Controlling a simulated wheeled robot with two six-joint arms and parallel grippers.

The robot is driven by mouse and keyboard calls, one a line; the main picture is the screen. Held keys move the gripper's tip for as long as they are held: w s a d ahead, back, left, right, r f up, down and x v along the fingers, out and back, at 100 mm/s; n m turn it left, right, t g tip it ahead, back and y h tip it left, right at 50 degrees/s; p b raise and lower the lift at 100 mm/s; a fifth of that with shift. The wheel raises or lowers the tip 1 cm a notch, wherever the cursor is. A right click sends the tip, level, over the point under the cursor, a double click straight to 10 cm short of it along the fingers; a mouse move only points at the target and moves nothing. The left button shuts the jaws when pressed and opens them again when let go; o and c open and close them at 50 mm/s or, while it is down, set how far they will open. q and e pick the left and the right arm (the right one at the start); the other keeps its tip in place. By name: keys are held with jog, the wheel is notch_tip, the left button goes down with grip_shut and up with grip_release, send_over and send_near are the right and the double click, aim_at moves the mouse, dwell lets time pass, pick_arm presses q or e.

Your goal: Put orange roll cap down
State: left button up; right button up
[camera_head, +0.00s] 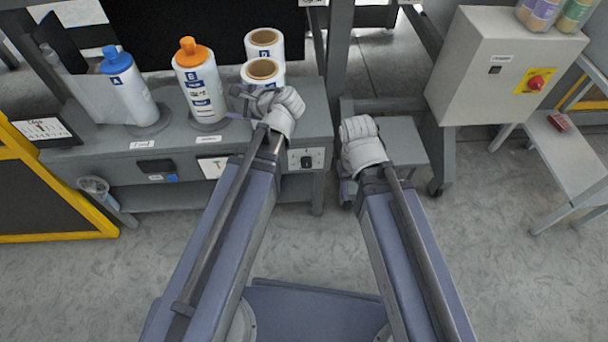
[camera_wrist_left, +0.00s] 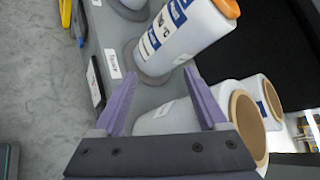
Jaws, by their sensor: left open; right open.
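The orange cap (camera_head: 192,52) sits on top of a white labelled roll (camera_head: 201,92), which stands on a round grey base on the machine's shelf. In the left wrist view the orange cap (camera_wrist_left: 228,8) is partly cut off at the top edge. My left gripper (camera_head: 238,105) is open and empty, just right of the orange-capped roll and beside the front uncapped roll (camera_head: 263,72). Its purple fingers also show in the left wrist view (camera_wrist_left: 160,82). My right gripper (camera_head: 346,188) is low by the grey stand, mostly hidden behind its wrist.
A blue-capped white roll (camera_head: 129,88) stands at the left of the shelf (camera_head: 110,146). Another uncapped roll (camera_head: 264,42) is at the back. A grey control box (camera_head: 500,70) with a red knob stands at the right. Floor in front is clear.

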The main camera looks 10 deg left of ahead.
pick_arm(q)
jog(key=s+d+f+n+g+h, duration=0.3)
jog(key=s+d, duration=0.5)
jog(key=d, duration=0.3)
jog(key=s+d+f+n+g+h, duration=0.3)
jog(key=s+d+f+n+h, duration=0.3)
jog(key=d, duration=0.5)
notch_tip(320, 180, down, 2)
jog(key=shift+s+f+n, duration=0.15)
jog(key=shift+s+n, duration=0.9)
jog(key=shift+n, duration=0.15)
jog(key=shift+d, duration=0.1)
jog(key=shift+c, duration=0.2)
